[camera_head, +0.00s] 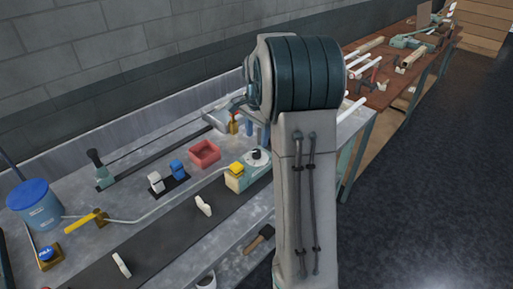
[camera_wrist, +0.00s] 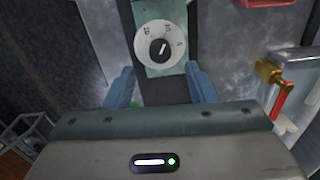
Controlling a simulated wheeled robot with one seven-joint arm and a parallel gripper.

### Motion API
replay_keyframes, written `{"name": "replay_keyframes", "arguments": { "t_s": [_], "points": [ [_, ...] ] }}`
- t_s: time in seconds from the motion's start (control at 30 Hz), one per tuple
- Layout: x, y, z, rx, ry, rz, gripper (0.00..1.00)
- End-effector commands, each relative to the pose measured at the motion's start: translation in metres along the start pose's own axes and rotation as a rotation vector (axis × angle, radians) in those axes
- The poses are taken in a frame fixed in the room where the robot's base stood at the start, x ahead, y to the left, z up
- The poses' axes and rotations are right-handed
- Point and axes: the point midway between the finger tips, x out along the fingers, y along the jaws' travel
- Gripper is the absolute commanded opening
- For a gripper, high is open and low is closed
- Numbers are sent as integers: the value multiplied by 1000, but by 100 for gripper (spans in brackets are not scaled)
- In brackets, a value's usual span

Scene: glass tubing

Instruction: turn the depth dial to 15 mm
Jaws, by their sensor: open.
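The depth dial (camera_wrist: 146,55) is a white disc with small dark marks and a black centre knob (camera_wrist: 160,50) that bears a white pointer line. The line slants to the upper right; the numbers are too small to read surely. The dial sits on a pale green plate, and also shows in the head view (camera_head: 254,163) just left of my arm. My gripper (camera_wrist: 160,86) is open and empty, its blue fingers spread wide. In the wrist view the dial lies beyond and between the fingertips, apart from them. In the head view my arm largely hides the gripper.
A brass fitting with a red part (camera_wrist: 297,84) is right of my gripper. A blue bucket (camera_head: 36,204) stands far left on the bench.

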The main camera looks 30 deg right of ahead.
Motion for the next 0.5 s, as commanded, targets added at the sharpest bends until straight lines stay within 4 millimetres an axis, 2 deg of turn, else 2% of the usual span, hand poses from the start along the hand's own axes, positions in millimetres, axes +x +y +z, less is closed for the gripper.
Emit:
{"name": "replay_keyframes", "arguments": {
  "t_s": [0.2,0.33,0.5],
  "points": [
    [40,1,0,0,-1,2,50],
    [54,0,0,-1,0,1,50],
    [62,0,0,-2,1,0,50]
  ]
}}
